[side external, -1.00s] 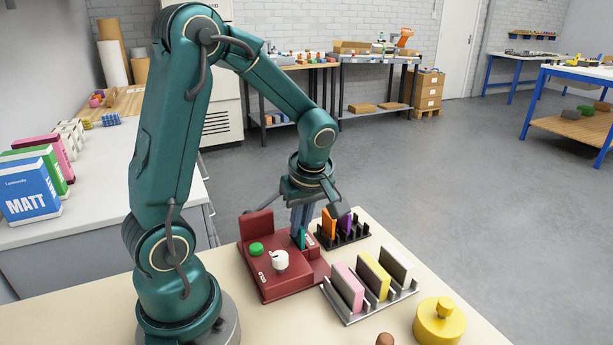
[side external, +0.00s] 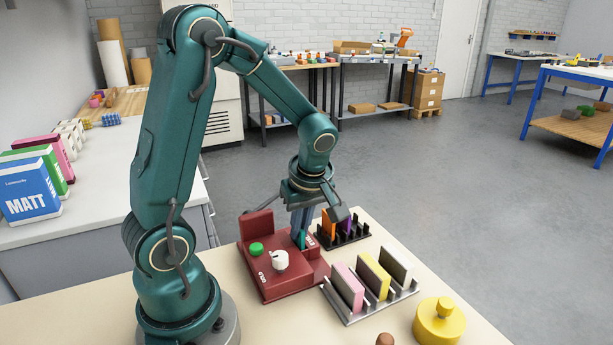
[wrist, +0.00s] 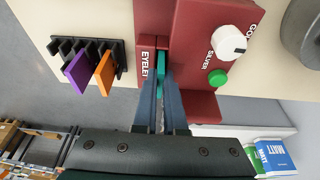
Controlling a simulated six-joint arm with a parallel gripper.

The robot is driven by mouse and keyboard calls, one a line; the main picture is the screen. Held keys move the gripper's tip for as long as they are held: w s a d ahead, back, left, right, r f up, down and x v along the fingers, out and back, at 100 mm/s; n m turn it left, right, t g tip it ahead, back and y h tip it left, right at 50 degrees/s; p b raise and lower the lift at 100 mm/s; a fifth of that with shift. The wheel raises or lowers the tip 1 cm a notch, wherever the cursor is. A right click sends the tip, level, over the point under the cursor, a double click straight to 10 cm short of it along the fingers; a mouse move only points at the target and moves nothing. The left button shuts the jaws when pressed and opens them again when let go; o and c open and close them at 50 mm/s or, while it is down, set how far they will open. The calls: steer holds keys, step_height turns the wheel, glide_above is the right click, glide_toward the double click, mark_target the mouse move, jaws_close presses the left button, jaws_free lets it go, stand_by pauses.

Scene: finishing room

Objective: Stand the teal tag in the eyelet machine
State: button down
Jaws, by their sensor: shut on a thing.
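The teal tag (wrist: 161,62) is held between the fingertips of my gripper (wrist: 161,86), which is shut on it. In the side view the tag (side external: 301,238) is a small teal patch below my gripper (side external: 302,228), at the far right part of the eyelet machine. The dark red eyelet machine (side external: 280,285) has a white dial (side external: 280,260) and a green button (side external: 256,248). In the wrist view the tag lies in line with a narrow slot next to the machine's EYELET label (wrist: 146,65). My fingers hide part of the tag, and I cannot tell how deep it sits.
A black rack (side external: 350,238) with an orange tag (wrist: 105,73) and a purple tag (wrist: 78,73) stands close beside the machine. A grey rack (side external: 350,318) holds pink, yellow and white blocks. A yellow round object (side external: 440,325) stands at the front right.

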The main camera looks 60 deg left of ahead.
steer(key=shift+f, duration=0.25)
steer(key=c, duration=1.3)
jaws_free()
steer(key=shift+o, duration=0.2)
steer(key=v, duration=1.1)
